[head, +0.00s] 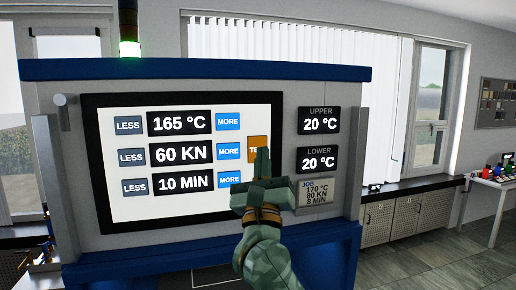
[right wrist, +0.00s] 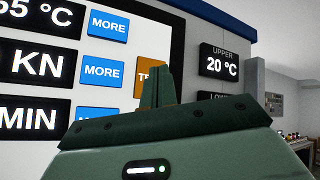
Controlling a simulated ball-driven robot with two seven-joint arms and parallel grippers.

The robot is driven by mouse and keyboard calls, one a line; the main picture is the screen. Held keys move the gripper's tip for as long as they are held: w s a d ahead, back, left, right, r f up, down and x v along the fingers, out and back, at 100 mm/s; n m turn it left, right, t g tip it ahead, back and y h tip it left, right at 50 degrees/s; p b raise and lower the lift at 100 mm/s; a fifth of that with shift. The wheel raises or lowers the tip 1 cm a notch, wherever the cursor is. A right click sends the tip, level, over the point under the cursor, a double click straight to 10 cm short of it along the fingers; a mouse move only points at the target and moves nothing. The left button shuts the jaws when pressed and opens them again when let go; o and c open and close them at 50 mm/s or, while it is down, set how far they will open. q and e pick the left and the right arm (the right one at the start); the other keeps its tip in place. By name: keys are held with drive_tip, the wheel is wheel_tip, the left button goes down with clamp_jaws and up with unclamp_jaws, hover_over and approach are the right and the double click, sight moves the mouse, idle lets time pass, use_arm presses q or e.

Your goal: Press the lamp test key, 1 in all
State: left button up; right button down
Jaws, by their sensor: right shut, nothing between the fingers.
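The lamp test key looks to be the orange key (head: 252,145) at the right edge of the white screen, its label starting "TE" and partly hidden by my fingers. It also shows in the right wrist view (right wrist: 151,70). My right gripper (head: 263,155) is shut and empty, its fingertips pointing up in front of the key's right part. In the right wrist view the fingers (right wrist: 163,85) overlap the key's lower right. I cannot tell whether they touch it. My left gripper is not in view.
The press panel (head: 200,237) has blue MORE keys (head: 228,121) and grey LESS keys (head: 129,125) beside readings of 165 °C, 60 KN and 10 MIN. UPPER and LOWER displays (head: 319,121) read 20 °C. A job card (head: 315,198) sits below. A green lamp (head: 130,48) glows on top.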

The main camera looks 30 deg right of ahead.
drive_tip(key=s+p, duration=0.1)
drive_tip(key=s, duration=0.1)
drive_tip(key=s+a+p, duration=0.1)
drive_tip(key=s, duration=0.1)
drive_tip(key=shift+s+a, duration=0.1)
drive_tip(key=shift+s, duration=0.3)
idle(0.9)
